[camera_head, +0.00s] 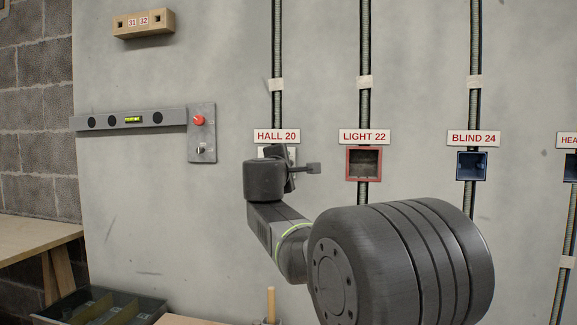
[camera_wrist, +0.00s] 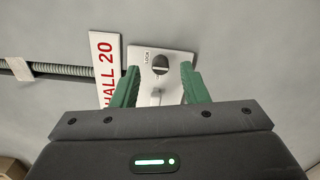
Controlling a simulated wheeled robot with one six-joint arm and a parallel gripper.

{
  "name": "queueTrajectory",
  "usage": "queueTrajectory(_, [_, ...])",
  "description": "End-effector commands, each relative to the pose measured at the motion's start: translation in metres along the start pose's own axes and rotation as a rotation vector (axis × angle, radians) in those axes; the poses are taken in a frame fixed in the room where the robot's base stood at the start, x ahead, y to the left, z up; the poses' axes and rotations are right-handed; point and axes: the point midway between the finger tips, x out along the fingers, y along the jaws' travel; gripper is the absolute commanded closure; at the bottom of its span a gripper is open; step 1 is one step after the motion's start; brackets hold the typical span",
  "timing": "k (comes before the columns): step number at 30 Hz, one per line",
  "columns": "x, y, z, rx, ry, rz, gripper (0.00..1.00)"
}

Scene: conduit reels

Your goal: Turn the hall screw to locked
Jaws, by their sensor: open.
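The hall plate (camera_wrist: 176,60) is light and sits beside the red-lettered "HALL 20" label (camera_wrist: 107,65) in the wrist view. The hall screw (camera_wrist: 160,64) is a dark round head on it with a pale band across, next to small "LOCK" lettering. A small grey part on the plate below the screw is unclear. My gripper (camera_wrist: 161,80) is open, its green fingers on either side of the lower plate, with nothing held. Whether they touch the plate cannot be told. In the head view my gripper (camera_head: 290,165) hides most of the plate under the "HALL 20" label (camera_head: 277,135).
To the right are a red-framed open box (camera_head: 348,164) under "LIGHT 22" and a blue box (camera_head: 472,151) under "BLIND 24". Left is a grey panel (camera_head: 208,151) with a red knob, beside a level (camera_head: 100,122). A dark tray (camera_head: 140,310) stands low left.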

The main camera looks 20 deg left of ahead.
Motion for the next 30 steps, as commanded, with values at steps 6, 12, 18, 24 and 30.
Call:
queueTrajectory(6, [-0.051,0.002,0.000,0.001,0.003,0.002,0.60])
queueTrajectory(12, [-0.089,0.001,-0.001,0.002,0.004,0.001,0.60])
queueTrajectory(18, [-0.108,0.000,0.000,0.001,0.001,0.000,0.60])
queueTrajectory(24, [-0.111,0.000,0.000,0.001,0.000,0.000,0.60])
queueTrajectory(30, [-0.110,0.000,0.000,0.001,0.000,0.000,0.60])
